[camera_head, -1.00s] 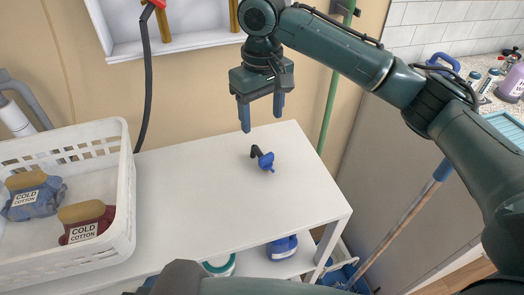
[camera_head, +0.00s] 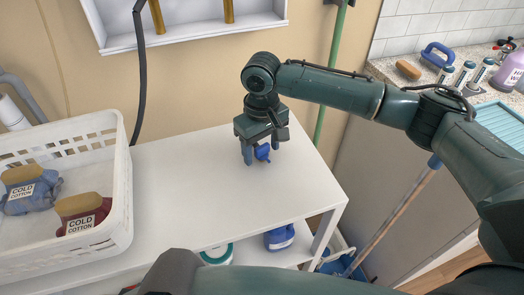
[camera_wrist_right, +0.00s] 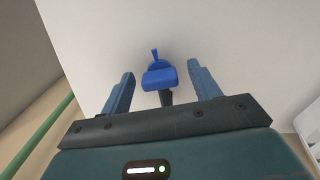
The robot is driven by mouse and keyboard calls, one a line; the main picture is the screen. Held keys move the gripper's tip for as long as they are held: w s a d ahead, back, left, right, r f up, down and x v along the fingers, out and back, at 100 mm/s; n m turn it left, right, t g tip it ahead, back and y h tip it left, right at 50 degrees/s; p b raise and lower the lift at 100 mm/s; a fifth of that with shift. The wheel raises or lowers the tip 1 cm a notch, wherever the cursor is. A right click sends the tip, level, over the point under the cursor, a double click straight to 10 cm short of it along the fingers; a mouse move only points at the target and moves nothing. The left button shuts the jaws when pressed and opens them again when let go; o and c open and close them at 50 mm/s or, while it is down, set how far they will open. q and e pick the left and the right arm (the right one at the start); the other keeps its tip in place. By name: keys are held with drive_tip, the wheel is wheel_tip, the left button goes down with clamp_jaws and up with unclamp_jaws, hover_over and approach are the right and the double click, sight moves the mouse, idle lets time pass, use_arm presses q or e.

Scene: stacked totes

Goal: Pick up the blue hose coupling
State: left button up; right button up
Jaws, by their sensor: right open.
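The blue hose coupling (camera_head: 263,152) is on the white table (camera_head: 190,200), near its back right part. In the right wrist view the coupling (camera_wrist_right: 158,77) shows a blue body with a small lever and a dark stem, lying between my two fingers. My right gripper (camera_head: 262,157) is open and pointing down over it; its fingers (camera_wrist_right: 162,85) stand apart on either side, with a gap to the coupling. The gripper hides part of the coupling in the head view. My left gripper is not in view.
A white basket (camera_head: 122,200) with two labelled cloth bundles stands at the left of the table. The table between basket and gripper is clear. A green pole (camera_head: 328,85) rises behind the table. A shelf below holds a blue container (camera_head: 279,238).

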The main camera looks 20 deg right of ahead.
sight(262, 146)
drive_tip(key=shift+c, duration=0.3)
drive_tip(key=c, duration=1)
wheel_tip(262, 146, up, 10)
drive_tip(key=shift+r, duration=0.1)
